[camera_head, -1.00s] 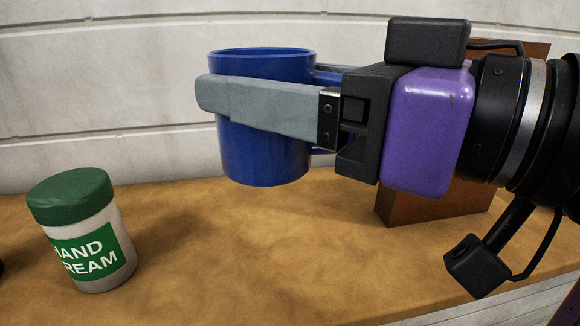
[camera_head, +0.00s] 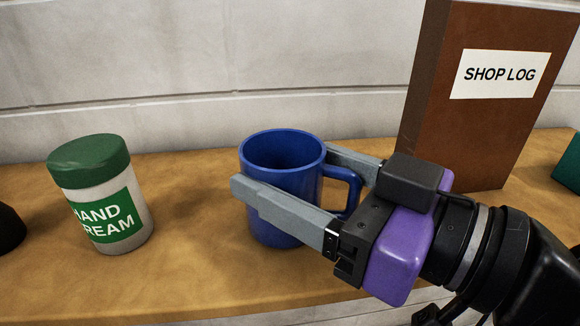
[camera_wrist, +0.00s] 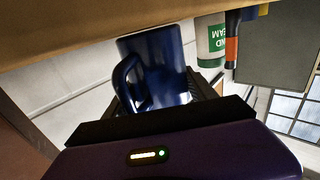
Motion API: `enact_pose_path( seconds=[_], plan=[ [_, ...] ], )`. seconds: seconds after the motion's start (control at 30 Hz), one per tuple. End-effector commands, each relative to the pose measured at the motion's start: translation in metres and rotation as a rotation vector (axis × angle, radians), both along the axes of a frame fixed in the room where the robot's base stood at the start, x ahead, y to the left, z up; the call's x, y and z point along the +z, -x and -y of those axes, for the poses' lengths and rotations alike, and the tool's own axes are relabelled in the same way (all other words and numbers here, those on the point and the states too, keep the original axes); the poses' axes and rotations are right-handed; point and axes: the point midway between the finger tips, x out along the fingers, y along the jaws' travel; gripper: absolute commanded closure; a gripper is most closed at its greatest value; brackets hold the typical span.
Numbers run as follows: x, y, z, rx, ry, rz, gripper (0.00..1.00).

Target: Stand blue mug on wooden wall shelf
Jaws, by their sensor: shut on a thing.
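The blue mug (camera_head: 280,208) is upright at the wooden shelf (camera_head: 190,275), with its handle to the right, towards my wrist. My gripper (camera_head: 285,178) is shut on the mug, one grey finger along its near side and the other mostly hidden behind it. The mug's base is low over the shelf board; I cannot tell for sure whether it touches. In the wrist view, the mug (camera_wrist: 165,65) appears upside down with its base by the shelf (camera_wrist: 70,35).
A green-lidded hand cream jar (camera_head: 105,195) stands left of the mug. A brown shop log binder (camera_head: 450,135) stands behind to the right, close to my gripper. A dark object (camera_head: 8,228) and a teal object (camera_head: 570,165) are at the shelf's ends. Bare board lies in front.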

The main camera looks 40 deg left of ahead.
Motion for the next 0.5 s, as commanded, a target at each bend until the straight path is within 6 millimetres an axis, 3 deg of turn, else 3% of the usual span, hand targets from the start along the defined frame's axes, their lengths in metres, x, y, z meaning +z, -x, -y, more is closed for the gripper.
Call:
enact_pose_path(
  seconds=[0.17,0.2,0.27,0.5],
  plan=[
    [-0.0038,0.0000,0.0000,0.000,-0.001,0.000,0.91],
    [-0.0027,0.0001,-0.0002,0.000,0.001,0.000,0.27],
    [-0.0026,0.0000,-0.0002,0.000,0.001,0.000,0.15],
    [-0.0025,0.0000,-0.0002,0.000,0.001,0.000,0.13]
  ],
)
